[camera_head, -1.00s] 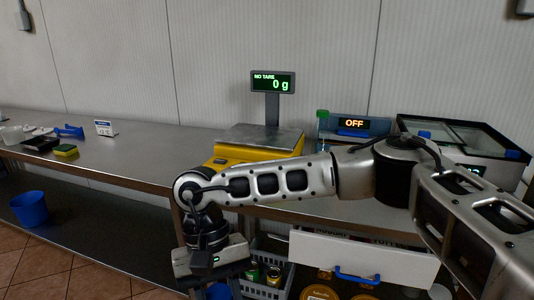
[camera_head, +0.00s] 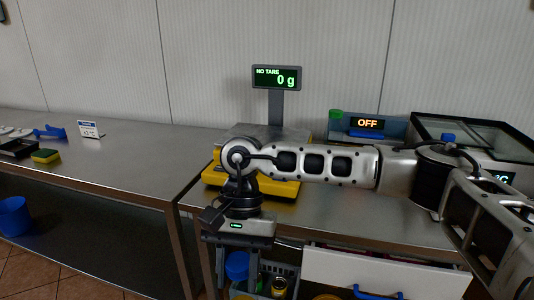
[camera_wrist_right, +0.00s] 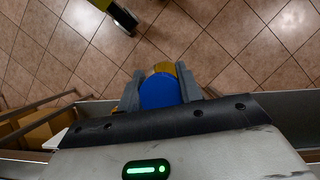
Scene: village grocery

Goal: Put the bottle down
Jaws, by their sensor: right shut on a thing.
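The bottle shows mainly as a round blue cap (camera_wrist_right: 160,90) between the fingers in the right wrist view, with a bit of yellow-orange behind it. In the head view its blue top (camera_head: 237,264) shows between the fingers, and its lower part is out of view. My right gripper (camera_head: 237,278) points down and is shut on the bottle, in front of the counter's front edge. Its two grey fingers (camera_wrist_right: 163,78) flank the cap in the wrist view. My left gripper is not in view.
A steel counter (camera_head: 330,215) bears a yellow scale (camera_head: 283,188) whose display (camera_head: 277,78) reads 0 g. My right arm crosses in front of it. An open white drawer (camera_head: 385,272) juts out below. A glass-topped case stands right. The left counter (camera_head: 125,170) has much free room.

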